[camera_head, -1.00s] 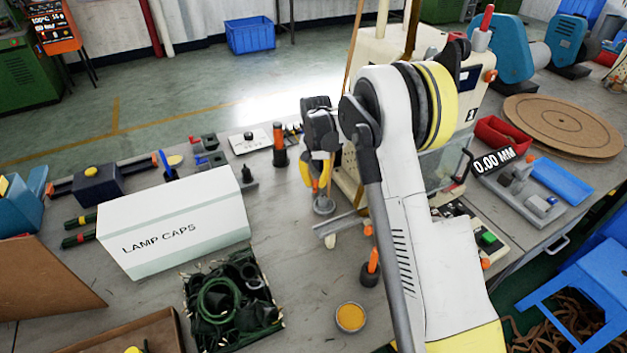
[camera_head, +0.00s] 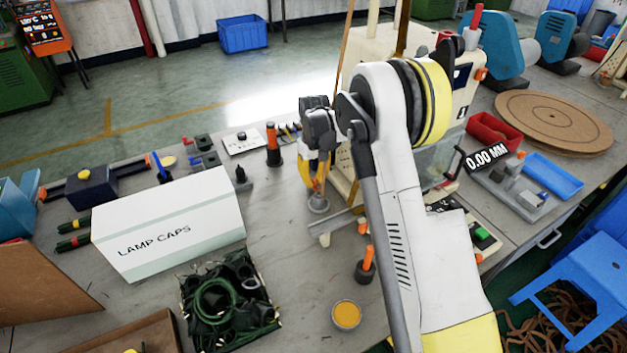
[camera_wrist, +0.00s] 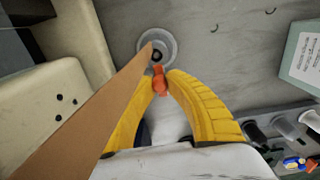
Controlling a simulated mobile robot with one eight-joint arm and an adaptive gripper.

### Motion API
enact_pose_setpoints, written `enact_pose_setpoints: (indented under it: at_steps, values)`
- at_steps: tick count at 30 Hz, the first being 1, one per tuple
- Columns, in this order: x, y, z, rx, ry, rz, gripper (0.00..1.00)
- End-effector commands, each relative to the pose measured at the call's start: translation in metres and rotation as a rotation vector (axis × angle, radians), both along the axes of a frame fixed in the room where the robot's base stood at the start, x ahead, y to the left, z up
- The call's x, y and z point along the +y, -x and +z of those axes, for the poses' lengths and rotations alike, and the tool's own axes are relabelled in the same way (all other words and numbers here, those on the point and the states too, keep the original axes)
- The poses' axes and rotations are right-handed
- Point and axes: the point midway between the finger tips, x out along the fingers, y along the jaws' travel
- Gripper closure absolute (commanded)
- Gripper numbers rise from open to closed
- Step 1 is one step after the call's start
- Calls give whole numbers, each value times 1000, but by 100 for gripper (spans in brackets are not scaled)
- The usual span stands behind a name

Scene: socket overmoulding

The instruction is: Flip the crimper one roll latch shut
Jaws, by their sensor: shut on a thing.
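My gripper (camera_head: 316,184) is in the middle of the head view, pointing down over the bench. In the wrist view its two yellow fingers (camera_wrist: 160,82) come together on a small orange piece (camera_wrist: 159,77). This may be the roll latch, but most of it is hidden between the fingertips. A round grey cup-like base (camera_wrist: 157,48) with a dark centre lies just beyond the fingertips. A cream machine (camera_head: 375,50), perhaps the crimper, stands behind my arm, partly hidden.
A long brown strip (camera_wrist: 85,120) runs close left of the fingers in the wrist view. The white lamp caps box (camera_head: 170,225), a crate of dark green parts (camera_head: 278,325) and an orange-topped post (camera_head: 273,145) stand left. Bare bench lies between box and gripper.

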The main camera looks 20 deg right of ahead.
Motion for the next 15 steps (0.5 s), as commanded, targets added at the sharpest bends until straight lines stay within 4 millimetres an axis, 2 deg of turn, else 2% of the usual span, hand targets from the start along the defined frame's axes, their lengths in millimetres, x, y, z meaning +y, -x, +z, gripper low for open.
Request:
enact_pose_setpoints:
  at_steps: [12, 13, 15]
  values:
    - [0, 0, 0, -1, 1, 8, 100]
    - [0, 0, 0, -1, 1, 8, 82]
    - [0, 0, 0, -1, 1, 8, 60]
